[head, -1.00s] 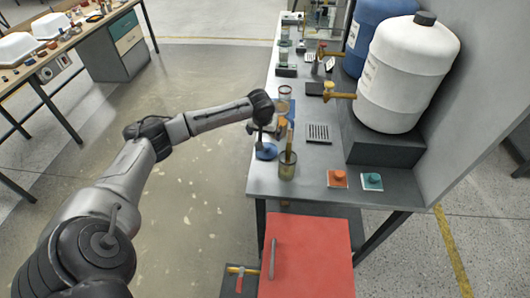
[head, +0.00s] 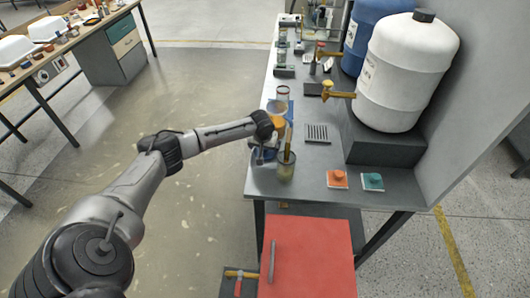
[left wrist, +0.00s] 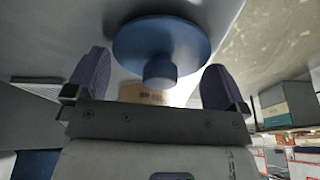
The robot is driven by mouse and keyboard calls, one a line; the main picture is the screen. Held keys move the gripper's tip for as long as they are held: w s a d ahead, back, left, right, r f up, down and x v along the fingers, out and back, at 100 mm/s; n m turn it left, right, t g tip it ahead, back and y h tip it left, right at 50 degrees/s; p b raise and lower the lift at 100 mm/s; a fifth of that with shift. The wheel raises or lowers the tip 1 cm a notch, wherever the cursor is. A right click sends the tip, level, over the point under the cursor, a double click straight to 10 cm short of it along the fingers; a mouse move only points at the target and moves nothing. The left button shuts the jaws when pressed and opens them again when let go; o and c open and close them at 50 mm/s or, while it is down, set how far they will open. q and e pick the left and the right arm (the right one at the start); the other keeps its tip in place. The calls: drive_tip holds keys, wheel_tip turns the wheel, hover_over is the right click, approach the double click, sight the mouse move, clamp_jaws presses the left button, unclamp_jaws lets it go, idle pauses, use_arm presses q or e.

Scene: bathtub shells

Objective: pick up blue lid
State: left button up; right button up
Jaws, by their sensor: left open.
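The blue lid (left wrist: 180,42) is a round disc with a short knob, on the grey bench near its left edge. In the head view the lid (head: 262,157) is mostly hidden under my left wrist. My left gripper (left wrist: 155,84) is open, with its two dark fingers apart on either side of the lid's knob. I see no clear contact between the fingers and the knob. In the head view the left gripper (head: 259,148) is at the lid, partly hidden by the wrist. My right gripper is not in view.
A glass jar (head: 286,170) with a stick in it stands close right of the lid. Other jars stand behind my wrist. A black slotted plate (head: 317,133), an orange knobbed piece (head: 337,178) and a teal one (head: 373,181) lie to the right. A white tank (head: 405,75) stands behind.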

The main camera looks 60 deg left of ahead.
use_arm(q)
drive_tip(key=c, duration=0.5)
